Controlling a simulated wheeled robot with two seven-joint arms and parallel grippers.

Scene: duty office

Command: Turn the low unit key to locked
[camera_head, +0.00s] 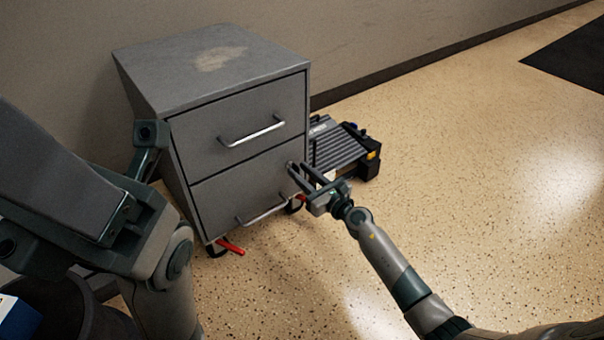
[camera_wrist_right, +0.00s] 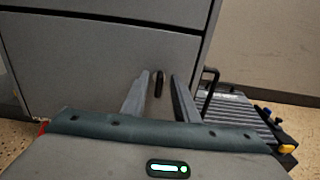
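The low unit is a grey two-drawer metal cabinet (camera_head: 240,120) against the wall, and both drawers look shut. Its front fills much of the right wrist view (camera_wrist_right: 90,60). A small dark upright piece, which looks like the key (camera_wrist_right: 158,83), is at the right side of the lower drawer front. My right gripper (camera_head: 297,167) is at that spot; in the wrist view its two fingers (camera_wrist_right: 160,88) are apart, with the dark piece between them. I cannot tell whether they touch it. My left arm shows at the left, but its fingertips do not.
A dark ribbed device (camera_head: 338,146) with yellow parts lies on the floor right of the cabinet, close to my right gripper. Bar handles (camera_head: 252,131) stick out from the drawers. Red levers (camera_head: 230,247) show at the cabinet's casters. The speckled floor (camera_head: 470,170) to the right is clear.

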